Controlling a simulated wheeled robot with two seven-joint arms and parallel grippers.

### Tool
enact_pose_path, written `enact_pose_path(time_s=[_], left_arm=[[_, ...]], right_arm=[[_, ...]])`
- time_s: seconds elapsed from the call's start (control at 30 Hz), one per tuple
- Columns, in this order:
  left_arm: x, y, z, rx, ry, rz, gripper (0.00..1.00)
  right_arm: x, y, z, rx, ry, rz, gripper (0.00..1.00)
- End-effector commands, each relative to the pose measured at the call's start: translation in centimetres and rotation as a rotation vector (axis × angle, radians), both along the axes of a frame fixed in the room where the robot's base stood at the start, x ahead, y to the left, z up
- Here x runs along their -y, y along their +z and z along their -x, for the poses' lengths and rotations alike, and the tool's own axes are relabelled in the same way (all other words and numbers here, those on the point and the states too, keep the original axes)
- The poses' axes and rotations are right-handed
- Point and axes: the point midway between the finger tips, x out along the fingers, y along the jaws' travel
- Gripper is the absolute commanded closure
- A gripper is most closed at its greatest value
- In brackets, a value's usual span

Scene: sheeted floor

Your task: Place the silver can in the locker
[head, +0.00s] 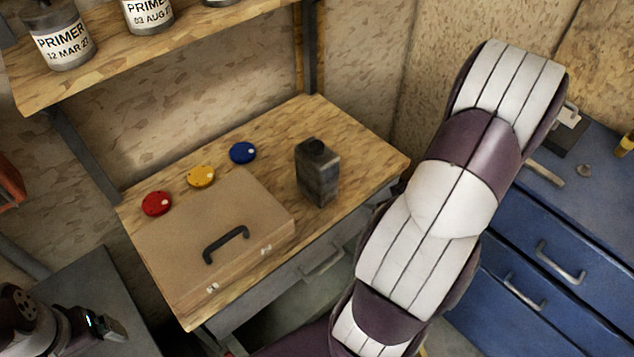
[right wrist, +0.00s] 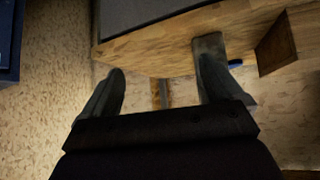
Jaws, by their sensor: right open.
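Silver-grey cans with white PRIMER labels stand on a wooden shelf at top left in the head view: one can (head: 60,38) at the left and another can (head: 148,12) beside it. A dark grey rectangular canister (head: 318,175) stands upright on the wooden table. I cannot tell which one is the silver can. No thing in view is clearly a locker. My right arm crosses the head view, and its fingers are not clear there. In the right wrist view my right gripper (right wrist: 165,68) is open, with nothing held between its fingers. My left gripper is not clearly seen.
A brown case (head: 190,232) and red (head: 156,203), yellow (head: 200,176) and blue (head: 243,152) discs lie on the wooden table (head: 365,165). A blue drawer cabinet (head: 590,235) stands at right. A wooden edge (right wrist: 180,55) lies close beyond my right fingers.

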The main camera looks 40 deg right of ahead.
Motion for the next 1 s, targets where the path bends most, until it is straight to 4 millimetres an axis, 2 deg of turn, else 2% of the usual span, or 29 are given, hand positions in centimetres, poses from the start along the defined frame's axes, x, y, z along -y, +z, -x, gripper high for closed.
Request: enact_pose_path(time_s=[0.1,0.2,0.27,0.53,0.73,0.9,1.0], left_arm=[[0.0,0.2,0.0,0.001,0.000,0.000,0.06],[0.0,0.2,0.0,0.001,0.000,0.000,0.06],[0.0,0.1,0.0,0.001,0.000,0.000,0.06],[0.0,0.0,0.0,0.001,0.000,0.000,0.06],[0.0,0.2,0.0,0.001,0.000,0.000,0.06],[0.0,0.6,0.0,0.001,0.000,0.000,0.06],[0.0,0.7,0.0,0.001,0.000,0.000,0.06]], right_arm=[[-3.4,3.4,-3.4,0.253,0.199,-0.006,0.06],[-4.9,5.9,-4.7,0.389,0.286,-0.010,0.06],[-5.2,6.5,-5.2,0.429,0.301,-0.013,0.06],[-5.8,5.0,-10.5,0.447,0.304,-0.015,0.06],[-5.9,4.2,-12.9,0.446,0.300,-0.014,0.06],[-5.9,3.2,-15.9,0.446,0.300,-0.013,0.06],[-6.0,2.8,-16.9,0.446,0.298,-0.012,0.06]])
